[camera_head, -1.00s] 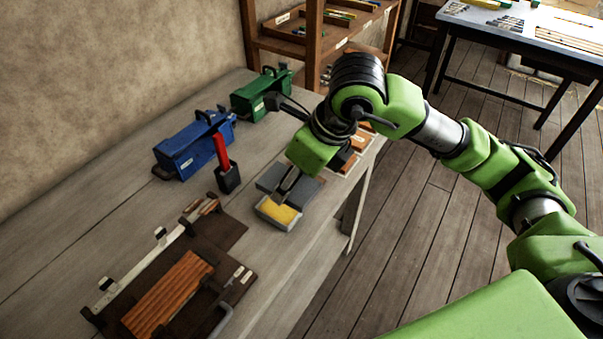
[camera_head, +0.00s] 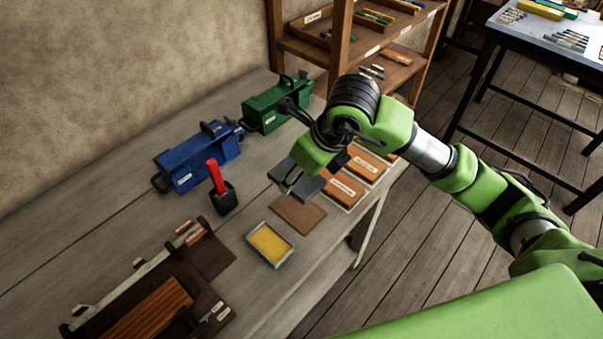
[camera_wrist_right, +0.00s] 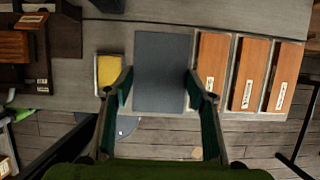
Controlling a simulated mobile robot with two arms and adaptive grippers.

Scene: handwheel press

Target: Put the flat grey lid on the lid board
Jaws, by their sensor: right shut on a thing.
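The flat grey lid (camera_head: 309,188) is in my right gripper (camera_head: 293,185), above the right part of the bench in the head view. In the right wrist view the lid (camera_wrist_right: 161,72) lies between the two fingers of the gripper (camera_wrist_right: 160,84), which are shut on its sides. A plain flat brown board (camera_head: 298,214) lies on the bench just in front of the lid; it may be the lid board, but I read no label on it. In the wrist view the lid hides what is beneath it. My left gripper is not in view.
A grey tray with a yellow filling (camera_head: 270,244) lies in front of the brown board. Labelled orange-brown boards (camera_head: 343,190) lie right of the lid. A black holder with a red handle (camera_head: 221,194), a blue box (camera_head: 196,157) and a green box (camera_head: 275,105) stand left and behind.

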